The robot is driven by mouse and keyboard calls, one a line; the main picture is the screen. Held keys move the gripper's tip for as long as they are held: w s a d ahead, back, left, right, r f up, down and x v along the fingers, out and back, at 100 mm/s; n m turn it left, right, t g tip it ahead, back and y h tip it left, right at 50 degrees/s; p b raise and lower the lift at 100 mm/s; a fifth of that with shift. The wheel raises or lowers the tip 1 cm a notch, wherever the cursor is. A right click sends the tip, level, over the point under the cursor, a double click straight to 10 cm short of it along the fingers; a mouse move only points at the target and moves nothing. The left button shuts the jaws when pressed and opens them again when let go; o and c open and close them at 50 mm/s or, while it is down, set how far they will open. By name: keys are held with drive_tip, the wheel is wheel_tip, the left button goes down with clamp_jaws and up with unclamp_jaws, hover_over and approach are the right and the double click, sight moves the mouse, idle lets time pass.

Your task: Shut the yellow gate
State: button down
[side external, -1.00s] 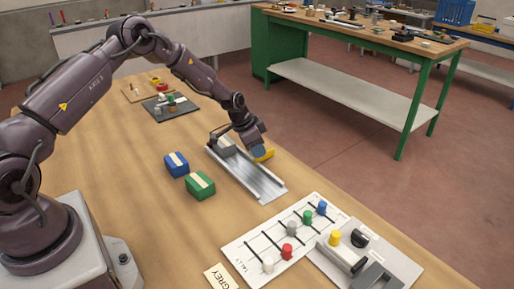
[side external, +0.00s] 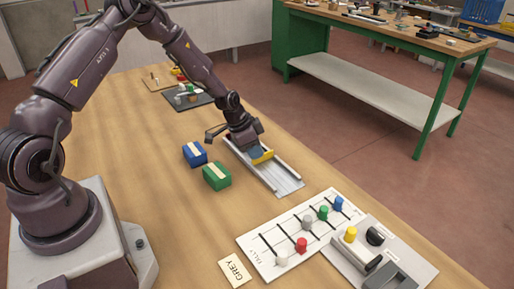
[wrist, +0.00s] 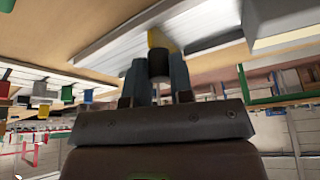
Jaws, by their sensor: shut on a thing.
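The yellow gate (side external: 263,157) lies across the silver channel (side external: 286,182) in the side view, reaching about from one rail to the other. In the wrist view the gate (wrist: 156,38) shows just beyond my fingertips, with a dark round knob (wrist: 158,64) in front of it. My gripper (wrist: 159,72) is shut on this knob, one finger on each side. In the side view my gripper (side external: 255,150) is low over the channel and hides part of the gate. I cannot tell whether the gate touches both rails.
A blue block (side external: 195,154) and a green block (side external: 217,176) stand left of the channel. A white board with coloured pegs (side external: 262,258) and a grey fixture (side external: 392,277) lie in front. A dark tray (side external: 187,102) is behind. Bare table lies left of the blocks.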

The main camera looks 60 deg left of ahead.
drive_tip(key=c, duration=1)
unclamp_jaws()
drive_tip(key=shift+s, duration=0.15)
drive_tip(key=v, duration=1.3)
drive_tip(key=shift+d, duration=0.1)
drive_tip(key=s+d+r+n+y, duration=0.1)
drive_tip(key=s+d+r+n, duration=0.1)
drive_tip(key=s+d+r, duration=0.5)
drive_tip(key=s+d+r+n+t, duration=0.1)
drive_tip(key=s+d+r+n, duration=0.1)
drive_tip(key=s+d+r, duration=0.5)
drive_tip(key=s+r, duration=0.5)
drive_tip(key=s, duration=0.2)
drive_tip(key=shift+s+d+r+y, duration=0.2)
drive_tip(key=shift+s+d+y, duration=0.05)
drive_tip(key=shift+y, duration=0.15)
